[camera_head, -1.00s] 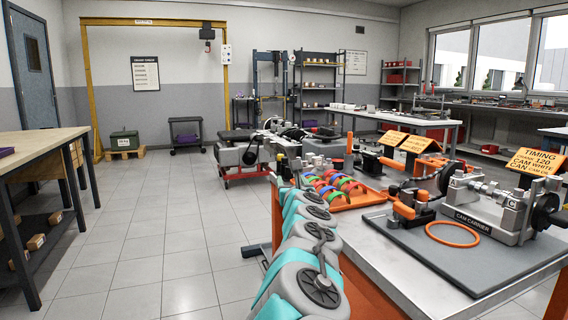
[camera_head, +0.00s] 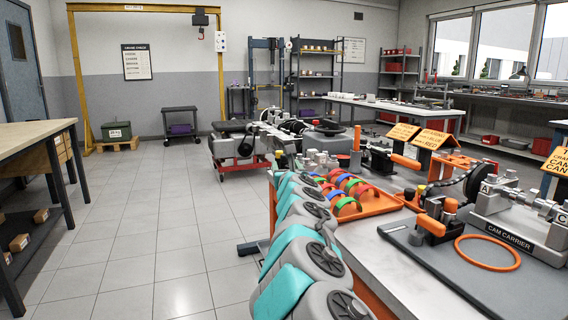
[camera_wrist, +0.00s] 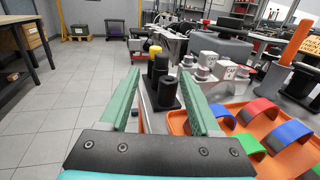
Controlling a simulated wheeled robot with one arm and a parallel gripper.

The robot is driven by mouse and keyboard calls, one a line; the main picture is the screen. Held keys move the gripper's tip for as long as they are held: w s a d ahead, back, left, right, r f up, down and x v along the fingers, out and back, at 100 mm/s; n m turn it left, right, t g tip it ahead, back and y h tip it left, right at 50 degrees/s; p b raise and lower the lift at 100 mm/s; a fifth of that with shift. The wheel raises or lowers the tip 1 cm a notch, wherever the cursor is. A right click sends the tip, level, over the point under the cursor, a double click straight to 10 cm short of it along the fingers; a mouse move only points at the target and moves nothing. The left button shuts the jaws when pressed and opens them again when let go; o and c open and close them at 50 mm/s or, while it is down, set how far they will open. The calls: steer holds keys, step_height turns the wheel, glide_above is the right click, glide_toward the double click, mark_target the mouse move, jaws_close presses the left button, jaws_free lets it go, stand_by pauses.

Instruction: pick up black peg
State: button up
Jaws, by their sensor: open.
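My gripper (camera_wrist: 160,74) is open and empty in the wrist view, its two green fingers pointing forward. Several upright black pegs (camera_wrist: 168,92) show beyond and between the fingers, standing close together on a dark base. One of the rear ones has a yellow top (camera_wrist: 155,50). I cannot tell exactly how far the fingertips are from them; no contact shows. In the head view my arm reaches forward along the table's left edge, and the pegs there are too small or hidden to make out.
An orange tray (camera_head: 372,211) of coloured half-rings lies right of the gripper. Grey blocks with round tops (camera_wrist: 207,64) stand just right of the pegs. An orange ring (camera_head: 487,266) lies on a grey mat by the cam carrier (camera_head: 510,238). The floor (camera_head: 150,230) at left is clear.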

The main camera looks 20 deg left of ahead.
mark_target(285, 159)
steer(key=shift+x, duration=1.4)
steer(key=shift+b+x, duration=0.45)
steer(key=shift+x, duration=0.75)
steer(key=shift+d+r, duration=0.15)
jaws_close()
